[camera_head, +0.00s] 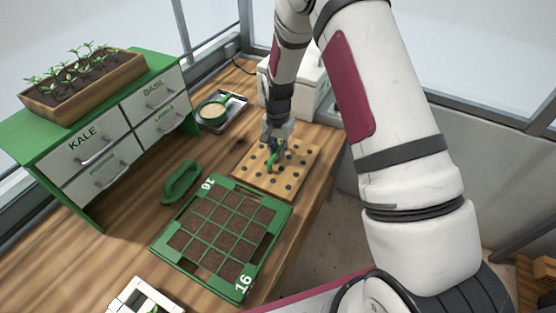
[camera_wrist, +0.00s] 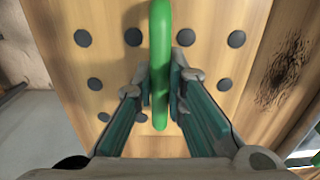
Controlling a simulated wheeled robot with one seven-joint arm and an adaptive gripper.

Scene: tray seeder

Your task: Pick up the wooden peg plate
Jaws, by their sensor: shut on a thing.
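The wooden peg plate (camera_head: 290,186) is a light wood board with several dark round pegs or holes and a green handle (camera_head: 272,158) standing up from it. It lies on the bench behind the green seed tray. My gripper (camera_head: 275,142) is over the plate, at the handle. In the wrist view, my gripper (camera_wrist: 160,75) has its two fingers on either side of the green handle (camera_wrist: 160,50) and is shut on it, with the plate (camera_wrist: 108,68) below. I cannot tell whether the plate is clear of the bench. The fingers and handle hide part of the plate's middle.
A green 16-cell tray (camera_head: 160,243) with soil lies just in front of the plate. A green hand tool (camera_head: 182,181), a bowl (camera_head: 213,113) on a metal tray, and a white box (camera_head: 312,85) stand nearby. A drawer unit (camera_head: 102,148) is at left. The bench edge is close at right.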

